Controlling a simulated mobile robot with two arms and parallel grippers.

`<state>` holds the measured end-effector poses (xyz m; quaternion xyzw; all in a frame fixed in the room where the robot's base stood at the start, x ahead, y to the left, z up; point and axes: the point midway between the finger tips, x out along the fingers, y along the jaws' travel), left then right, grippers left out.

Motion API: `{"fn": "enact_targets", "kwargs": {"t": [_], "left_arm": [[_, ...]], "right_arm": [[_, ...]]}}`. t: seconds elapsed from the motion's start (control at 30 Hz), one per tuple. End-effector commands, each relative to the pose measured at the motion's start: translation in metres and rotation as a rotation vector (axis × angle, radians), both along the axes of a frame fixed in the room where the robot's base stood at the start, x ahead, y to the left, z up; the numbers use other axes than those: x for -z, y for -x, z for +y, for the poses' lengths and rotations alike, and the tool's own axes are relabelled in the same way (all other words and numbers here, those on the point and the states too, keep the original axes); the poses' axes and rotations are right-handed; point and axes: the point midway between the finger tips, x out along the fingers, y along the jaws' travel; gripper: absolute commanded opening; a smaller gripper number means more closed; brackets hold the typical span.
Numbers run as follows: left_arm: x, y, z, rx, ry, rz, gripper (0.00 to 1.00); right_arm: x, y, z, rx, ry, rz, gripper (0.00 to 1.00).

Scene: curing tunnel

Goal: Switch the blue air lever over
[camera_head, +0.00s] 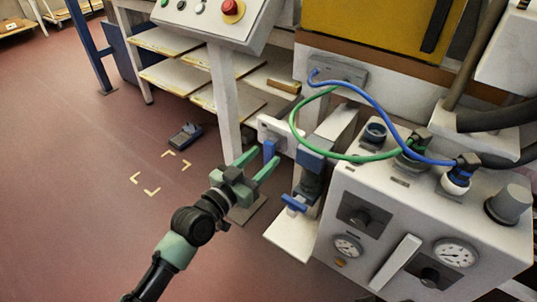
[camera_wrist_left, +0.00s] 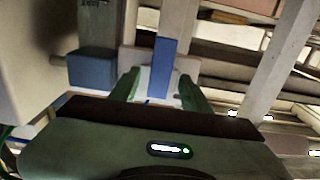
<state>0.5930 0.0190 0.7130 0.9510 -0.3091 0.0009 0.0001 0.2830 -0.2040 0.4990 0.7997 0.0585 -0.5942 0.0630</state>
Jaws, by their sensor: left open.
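The blue lever (camera_head: 269,149) stands upright in front of a white plate (camera_head: 283,136) beside the machine. In the left wrist view the lever (camera_wrist_left: 162,66) shows as a flat blue bar between and beyond the fingertips (camera_wrist_left: 158,84). I cannot tell whether a finger touches it. My right gripper is in neither view.
A blue valve unit (camera_head: 310,160) with a small blue handle (camera_head: 295,203) sits right of the lever. A white gauge box (camera_head: 400,215) with hoses stands further right. A control panel (camera_head: 210,18) on a post is above left. The red floor (camera_head: 70,160) at left is mostly free.

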Motion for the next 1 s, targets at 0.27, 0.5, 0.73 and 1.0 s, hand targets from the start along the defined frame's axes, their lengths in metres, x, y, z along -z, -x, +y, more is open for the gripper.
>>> {"fn": "enact_targets", "kwargs": {"t": [0.27,0.5,0.73,1.0], "left_arm": [[0.001,-0.025,-0.018,0.000,-0.001,0.001,0.47],[0.001,-0.027,-0.020,0.001,-0.001,0.002,0.47],[0.001,-0.027,-0.020,0.000,-0.001,0.002,0.00],[0.001,-0.027,-0.020,0.000,-0.001,0.002,0.00]], "right_arm": [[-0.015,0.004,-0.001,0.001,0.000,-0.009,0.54],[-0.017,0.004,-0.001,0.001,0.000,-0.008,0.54],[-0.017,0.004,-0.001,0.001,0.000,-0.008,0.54],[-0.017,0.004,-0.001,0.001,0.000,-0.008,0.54]]}}
